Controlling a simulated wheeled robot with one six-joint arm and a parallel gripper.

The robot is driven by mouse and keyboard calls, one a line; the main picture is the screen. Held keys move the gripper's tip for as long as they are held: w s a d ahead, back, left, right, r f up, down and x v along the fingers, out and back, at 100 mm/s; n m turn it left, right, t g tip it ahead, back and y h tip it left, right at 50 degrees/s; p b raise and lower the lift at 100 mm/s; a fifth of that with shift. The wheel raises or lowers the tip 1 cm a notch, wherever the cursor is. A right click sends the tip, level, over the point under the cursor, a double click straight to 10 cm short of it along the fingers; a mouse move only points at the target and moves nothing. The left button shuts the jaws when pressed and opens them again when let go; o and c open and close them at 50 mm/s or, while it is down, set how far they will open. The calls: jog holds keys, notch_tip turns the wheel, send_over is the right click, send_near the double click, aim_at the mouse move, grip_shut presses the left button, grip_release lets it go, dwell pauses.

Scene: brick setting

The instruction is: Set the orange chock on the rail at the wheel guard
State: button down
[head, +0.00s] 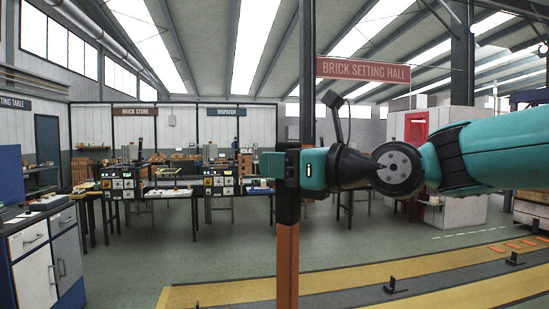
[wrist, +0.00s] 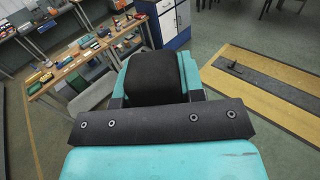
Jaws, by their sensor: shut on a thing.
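My gripper (head: 288,215) is in the middle of the head view, at the end of my teal arm. Its dark jaws point down. A long orange-brown piece (head: 288,265) stands directly below them and runs out of the bottom of the picture; it looks like the orange chock, held upright. The wrist view shows teal parts and a dark bolted bar, but not the piece. On the floor at right, a dark rail strip (head: 345,293) runs between yellow bands. Small black brackets (head: 390,287) stand along it; I cannot tell which is the wheel guard.
Several flat orange pieces or marks (head: 512,246) lie on the far yellow band at right. A cabinet (head: 38,255) stands at left. Workbenches (head: 170,192) line the back. A dark column (head: 306,80) rises behind my gripper. The green floor between is clear.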

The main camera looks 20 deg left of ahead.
notch_tip(320, 180, down, 16)
jog(key=shift+f+p, duration=0.2)
jog(key=shift+p, duration=1)
jog(key=shift+f, duration=0.1)
jog(key=c, duration=1.2)
grip_release()
jog(key=shift+f, duration=0.3)
jog(key=o, duration=0.5)
jog(key=shift+c, duration=0.2)
jog(key=shift+r, duration=0.2)
jog(key=shift+d+f+b, duration=0.15)
jog(key=shift+d+b, duration=0.15)
jog(key=shift+d, duration=0.05)
jog(key=b, duration=0.5)
send_near(296, 267)
jog(key=shift+w+a, duration=0.1)
jog(key=shift+a, duration=0.4)
